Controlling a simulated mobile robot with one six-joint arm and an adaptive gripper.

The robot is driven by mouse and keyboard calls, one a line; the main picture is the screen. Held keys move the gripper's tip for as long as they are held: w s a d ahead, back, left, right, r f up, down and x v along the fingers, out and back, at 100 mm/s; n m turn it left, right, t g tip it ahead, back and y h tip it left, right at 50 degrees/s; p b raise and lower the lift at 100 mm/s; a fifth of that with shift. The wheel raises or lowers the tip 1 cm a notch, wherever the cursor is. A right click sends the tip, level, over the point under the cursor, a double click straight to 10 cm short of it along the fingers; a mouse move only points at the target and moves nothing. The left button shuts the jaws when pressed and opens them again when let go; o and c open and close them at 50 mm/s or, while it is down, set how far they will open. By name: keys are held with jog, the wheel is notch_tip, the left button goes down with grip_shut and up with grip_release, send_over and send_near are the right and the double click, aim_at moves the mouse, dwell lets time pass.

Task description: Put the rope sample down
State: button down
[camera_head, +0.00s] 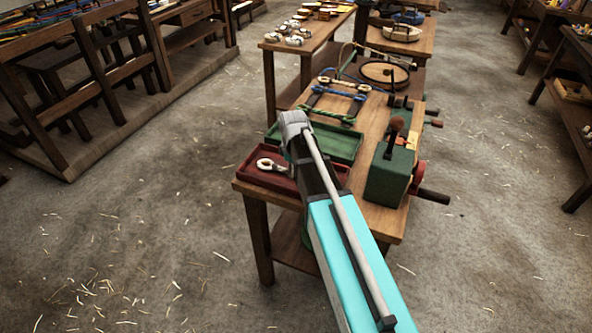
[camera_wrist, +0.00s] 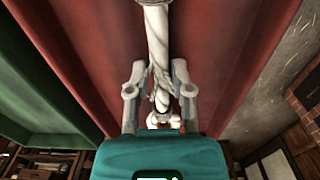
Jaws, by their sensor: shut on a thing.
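A white twisted rope sample (camera_wrist: 157,45) runs between the fingers of my gripper (camera_wrist: 157,88) in the wrist view. The gripper is shut on it. The red tray (camera_wrist: 95,50) fills the view behind the rope. In the head view the red tray (camera_head: 252,180) sits at the near left corner of the wooden bench, and a white rope eye (camera_head: 268,164) shows over it. Its tail runs behind my arm, which hides my gripper there. I cannot tell whether the rope touches the tray floor.
A green tray (camera_head: 340,146) adjoins the red tray on its far side. A green block-like fixture (camera_head: 386,178) with dark handles stands on the bench's right.

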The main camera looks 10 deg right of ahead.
jog(key=shift+f, duration=0.2)
jog(key=c, duration=0.5)
grip_release()
jog(key=shift+r, duration=0.1)
jog(key=shift+r, duration=0.1)
notch_tip(320, 180, up, 12)
jog(key=p, duration=1.2)
jog(key=shift+s, duration=0.1)
